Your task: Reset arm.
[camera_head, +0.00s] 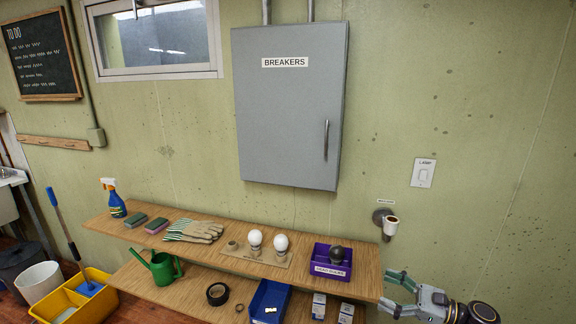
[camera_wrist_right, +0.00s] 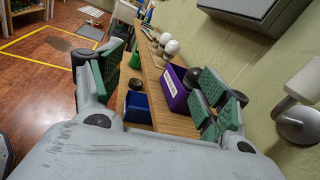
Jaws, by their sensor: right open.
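My right gripper (camera_head: 392,291) comes in at the lower right of the head view, beside the right end of the wooden shelf (camera_head: 372,265). Its fingers are spread apart and point left, with nothing between them. In the right wrist view the green-padded fingers (camera_wrist_right: 160,88) stand wide apart, with the shelf seen between and beyond them. My left gripper is in neither view.
A purple box (camera_head: 320,268) holding a dark bulb (camera_head: 337,254) sits near the shelf's right end. Two white bulbs (camera_head: 268,241) stand left of it. A wall lamp holder (camera_head: 390,225) sticks out above my right gripper. A blue bin (camera_head: 256,300) is on the lower shelf.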

